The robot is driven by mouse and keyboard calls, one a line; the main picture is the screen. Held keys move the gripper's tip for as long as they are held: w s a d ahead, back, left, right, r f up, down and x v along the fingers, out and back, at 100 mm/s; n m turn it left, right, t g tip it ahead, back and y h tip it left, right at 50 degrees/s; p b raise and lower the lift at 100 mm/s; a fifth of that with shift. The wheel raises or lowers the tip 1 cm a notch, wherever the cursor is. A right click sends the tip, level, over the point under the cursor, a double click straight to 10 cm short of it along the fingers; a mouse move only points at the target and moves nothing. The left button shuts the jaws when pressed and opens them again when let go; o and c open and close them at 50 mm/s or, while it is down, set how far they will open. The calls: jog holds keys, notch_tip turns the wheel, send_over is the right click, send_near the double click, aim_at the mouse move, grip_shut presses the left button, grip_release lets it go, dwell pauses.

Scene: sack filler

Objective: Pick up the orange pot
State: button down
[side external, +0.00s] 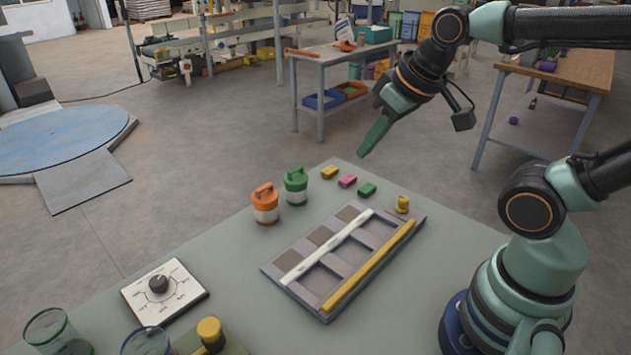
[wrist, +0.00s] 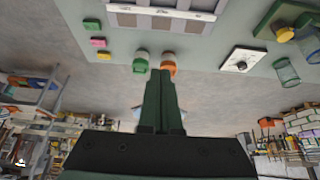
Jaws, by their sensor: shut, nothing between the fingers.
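The orange pot (side external: 265,204) stands upright on the table, with an orange lid and handle over a pale lower body. The green pot (side external: 296,186) of the same shape stands just right of it. In the wrist view the orange pot (wrist: 168,68) and green pot (wrist: 141,66) are side by side, beyond my fingertips. My gripper (side external: 366,150) is shut and empty, raised in the air at the upper right of the pots and apart from them. Its closed fingers (wrist: 160,80) also show in the wrist view.
A compartment tray (side external: 275,272) with white and yellow bars lies right of the pots. Small yellow, pink and green blocks (side external: 347,181) lie behind it. A dial box (side external: 163,290) and glasses (side external: 55,330) are at the front left. The table between pots and dial is clear.

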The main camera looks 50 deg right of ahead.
grip_release()
jog(key=m+g, duration=0.6)
jog(key=m, duration=1.2)
send_over(264, 187)
notch_tip(264, 187, down, 7)
notch_tip(264, 187, down, 12)
jog(key=shift+f, duration=0.1)
